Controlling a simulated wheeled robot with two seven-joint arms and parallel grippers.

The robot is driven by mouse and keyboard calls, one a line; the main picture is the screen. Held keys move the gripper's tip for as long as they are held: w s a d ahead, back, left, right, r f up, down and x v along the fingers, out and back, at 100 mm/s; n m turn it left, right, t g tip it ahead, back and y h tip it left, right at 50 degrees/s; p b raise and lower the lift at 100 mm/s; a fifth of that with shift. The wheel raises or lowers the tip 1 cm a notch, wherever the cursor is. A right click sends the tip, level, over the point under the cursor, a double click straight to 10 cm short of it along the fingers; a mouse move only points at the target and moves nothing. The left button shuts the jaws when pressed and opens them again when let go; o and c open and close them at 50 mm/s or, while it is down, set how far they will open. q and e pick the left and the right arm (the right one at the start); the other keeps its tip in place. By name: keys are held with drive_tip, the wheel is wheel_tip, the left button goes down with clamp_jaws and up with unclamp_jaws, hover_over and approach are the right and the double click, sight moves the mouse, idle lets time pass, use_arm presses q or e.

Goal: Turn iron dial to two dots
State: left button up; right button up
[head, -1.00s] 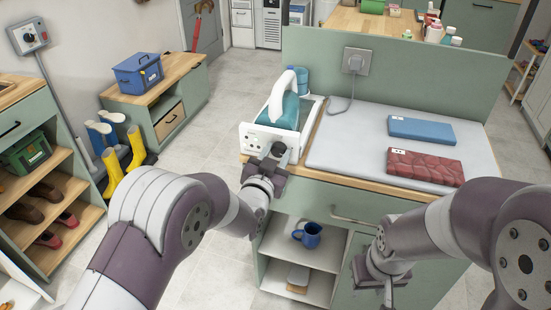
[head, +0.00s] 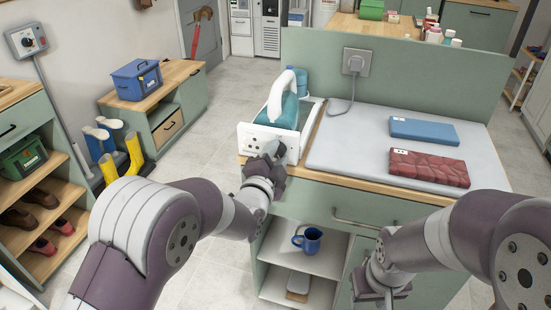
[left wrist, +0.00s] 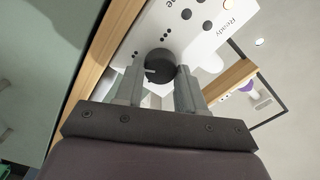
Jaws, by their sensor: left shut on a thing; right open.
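The iron (head: 287,112), teal with a white handle, rests in its white station (head: 250,135) at the left end of the counter. The station's front panel (left wrist: 205,38) carries printed dots, several dark round spots and the word "Ready" in the left wrist view. The black round dial (left wrist: 160,62) sits between the two fingers of my left gripper (head: 273,152), which is shut on it. The dial's white pointer mark points left in that view. The gripper hides the dial in the head view. My right gripper (head: 376,284) is open and empty, low before the cabinet.
A wall socket (head: 356,62) with a cord is behind.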

use_arm(q)
drive_tip(key=shift+m, duration=0.6)
drive_tip(key=o, duration=1)
drive_tip(key=shift+s, duration=0.15)
drive_tip(key=v, duration=1.2)
drive_tip(key=shift+s+a, duration=0.1)
drive_tip(key=shift+s, duration=0.15)
